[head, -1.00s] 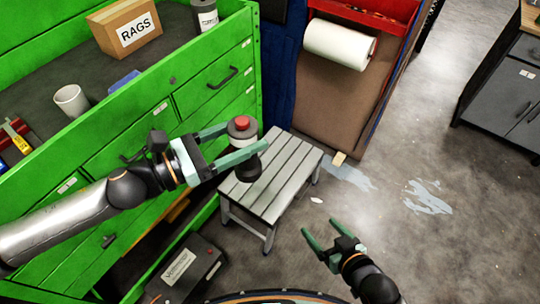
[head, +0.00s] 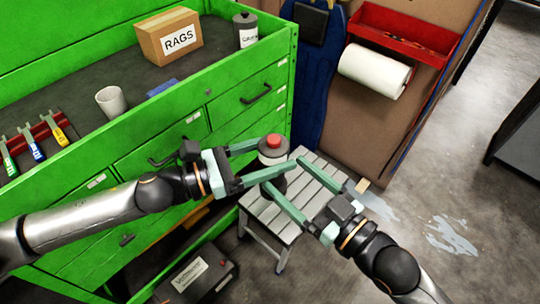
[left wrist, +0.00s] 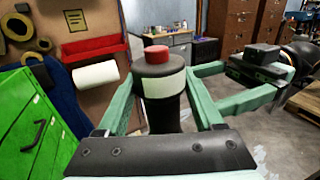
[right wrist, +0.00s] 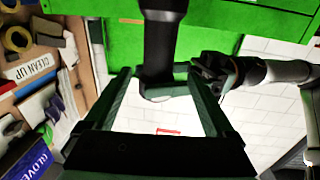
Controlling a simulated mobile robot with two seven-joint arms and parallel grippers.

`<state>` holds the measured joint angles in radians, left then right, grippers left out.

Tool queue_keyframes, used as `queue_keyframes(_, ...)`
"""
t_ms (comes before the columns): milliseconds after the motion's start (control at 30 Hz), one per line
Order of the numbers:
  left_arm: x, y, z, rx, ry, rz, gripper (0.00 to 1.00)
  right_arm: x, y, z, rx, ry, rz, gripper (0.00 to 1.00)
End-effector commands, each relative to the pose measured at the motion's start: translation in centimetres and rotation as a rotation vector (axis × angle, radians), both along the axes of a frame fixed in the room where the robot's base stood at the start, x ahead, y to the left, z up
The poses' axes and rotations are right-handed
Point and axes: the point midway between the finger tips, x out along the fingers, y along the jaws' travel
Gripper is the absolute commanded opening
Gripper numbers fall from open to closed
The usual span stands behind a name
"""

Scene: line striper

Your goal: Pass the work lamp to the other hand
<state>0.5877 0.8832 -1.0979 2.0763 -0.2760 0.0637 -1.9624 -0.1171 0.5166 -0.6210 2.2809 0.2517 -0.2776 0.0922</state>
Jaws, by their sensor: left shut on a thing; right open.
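The work lamp (head: 273,153) is an upright dark cylinder with a pale band and a red top. My left gripper (head: 274,158) is shut on it and holds it in the air above the grey stool. In the left wrist view the lamp (left wrist: 162,85) stands between the left fingers. My right gripper (head: 286,173) is open, its fingers reaching up to the lamp from the lower right. In the right wrist view the lamp (right wrist: 160,45) shows between the spread right fingers, towards their far ends. Whether a right finger touches it, I cannot tell.
The slatted grey stool (head: 255,205) stands below the lamp. The green drawer cabinet (head: 135,140) is at the left, with a RAGS box (head: 170,36) and a white cup (head: 111,101) on top. A paper roll (head: 374,70) hangs behind. Open floor lies right.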

Motion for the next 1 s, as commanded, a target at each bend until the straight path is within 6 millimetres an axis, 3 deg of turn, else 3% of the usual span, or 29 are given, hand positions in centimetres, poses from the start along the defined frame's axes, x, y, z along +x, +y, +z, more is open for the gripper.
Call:
queue_keyframes(200,0.0,0.0,0.1,-0.001,-0.002,-0.001,0.00,3.2,3.1,0.1,0.001,-0.001,-0.002,0.89)
queue_keyframes(400,0.0,0.0,0.1,-0.001,-0.002,-0.001,0.00,5.1,5.1,0.0,0.001,0.001,-0.002,0.89)
queue_keyframes(867,0.0,0.0,0.1,-0.001,-0.002,-0.001,0.00,5.9,6.0,-0.1,-0.001,0.001,-0.001,0.89)
queue_keyframes(1000,0.0,0.0,0.1,-0.001,-0.002,-0.001,0.00,5.9,6.0,-0.1,-0.001,0.001,-0.001,0.75)
